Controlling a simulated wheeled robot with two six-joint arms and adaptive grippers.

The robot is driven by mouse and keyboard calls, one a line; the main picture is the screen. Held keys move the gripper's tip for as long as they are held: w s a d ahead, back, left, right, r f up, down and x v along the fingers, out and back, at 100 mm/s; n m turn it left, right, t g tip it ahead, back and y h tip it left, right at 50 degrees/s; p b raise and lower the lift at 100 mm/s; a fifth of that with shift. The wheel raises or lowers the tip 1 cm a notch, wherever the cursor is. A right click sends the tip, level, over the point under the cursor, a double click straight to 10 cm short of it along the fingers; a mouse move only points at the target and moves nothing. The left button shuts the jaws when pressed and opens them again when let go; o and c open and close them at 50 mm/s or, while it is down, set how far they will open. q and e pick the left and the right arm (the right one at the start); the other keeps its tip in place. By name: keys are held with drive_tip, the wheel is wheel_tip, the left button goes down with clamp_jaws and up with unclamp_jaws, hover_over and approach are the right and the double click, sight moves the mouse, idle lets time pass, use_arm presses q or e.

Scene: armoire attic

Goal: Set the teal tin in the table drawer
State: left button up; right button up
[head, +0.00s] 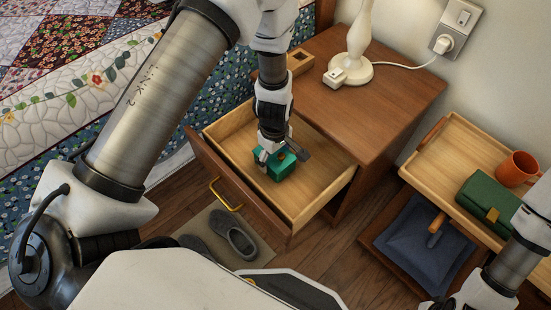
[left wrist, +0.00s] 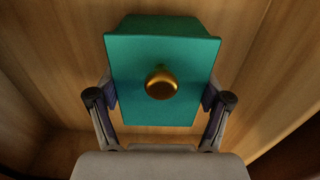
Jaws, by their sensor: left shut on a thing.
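The teal tin (head: 276,167) is a small box with a round brass knob on its lid. My left gripper (head: 279,156) is shut on it, inside the open table drawer (head: 325,171). In the left wrist view the teal tin (left wrist: 190,105) sits between the two fingers of the gripper (left wrist: 160,100), one against each side, with wooden drawer boards around it. I cannot tell whether the tin touches the drawer bottom. The drawer is pulled out from the wooden bedside table (head: 385,85). My right arm shows at the lower right, but its fingertips are not visible.
A white lamp (head: 357,65) and a small wooden box (head: 300,62) stand on the table. At right, a wooden tray (head: 455,130) holds an orange mug (head: 517,169) and a green case (head: 490,205). Grey slippers (head: 236,238) lie below the drawer. A quilted bed is at left.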

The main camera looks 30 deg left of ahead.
use_arm(q)
drive_tip(key=shift+r, duration=0.1)
drive_tip(key=o, duration=1.2)
drive_tip(key=shift+o, duration=0.2)
wheel_tip(320, 180, up, 12)
drive_tip(key=p, duration=0.4)
drive_tip(key=shift+p, duration=0.4)
